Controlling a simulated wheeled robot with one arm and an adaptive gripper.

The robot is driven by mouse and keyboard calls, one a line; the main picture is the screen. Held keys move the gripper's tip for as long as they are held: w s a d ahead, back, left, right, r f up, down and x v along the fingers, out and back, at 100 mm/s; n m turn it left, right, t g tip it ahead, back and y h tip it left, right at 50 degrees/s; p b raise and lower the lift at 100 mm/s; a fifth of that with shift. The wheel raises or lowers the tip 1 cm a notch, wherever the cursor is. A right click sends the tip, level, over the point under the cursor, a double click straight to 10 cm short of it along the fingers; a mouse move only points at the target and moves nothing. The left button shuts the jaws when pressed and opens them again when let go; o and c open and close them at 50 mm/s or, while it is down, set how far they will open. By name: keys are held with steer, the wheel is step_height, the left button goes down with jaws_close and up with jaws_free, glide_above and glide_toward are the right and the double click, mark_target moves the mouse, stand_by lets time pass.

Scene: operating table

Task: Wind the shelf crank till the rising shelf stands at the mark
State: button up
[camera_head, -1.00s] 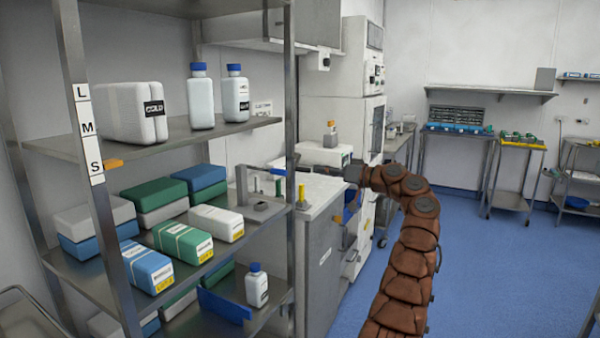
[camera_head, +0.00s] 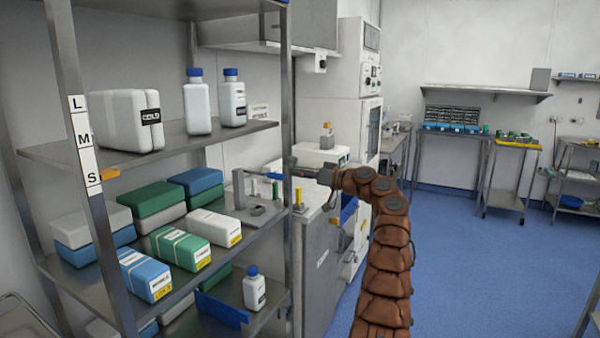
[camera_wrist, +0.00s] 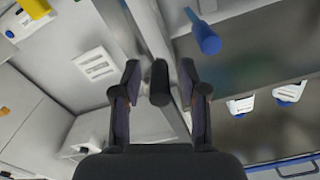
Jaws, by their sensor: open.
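The rising shelf (camera_head: 165,143) carries a white cold box and two bottles. Its orange pointer (camera_head: 110,174) is beside the S on the L-M-S strip (camera_head: 83,140) on the front-left post. My gripper (camera_head: 301,174) is by the rack's right post, small and partly unclear in the head view. In the wrist view its two fingers (camera_wrist: 160,95) are apart, with a dark round knob (camera_wrist: 159,83) between them. The knob looks like the crank's grip; I cannot tell whether either finger touches it. The rest of the crank is hard to make out.
A grey cabinet (camera_head: 318,255) stands right of the rack, with a yellow upright piece (camera_head: 298,200) on top. The blue floor (camera_head: 460,260) to the right is open.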

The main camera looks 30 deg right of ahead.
jaws_close()
stand_by(0.3)
steer(key=shift+a+r, duration=0.15)
steer(key=shift+a, duration=0.05)
stand_by(0.8)
steer(key=shift+a+r+m+b, duration=0.1)
steer(key=shift+r+m+b, duration=0.05)
steer(key=shift+m+b, duration=0.2)
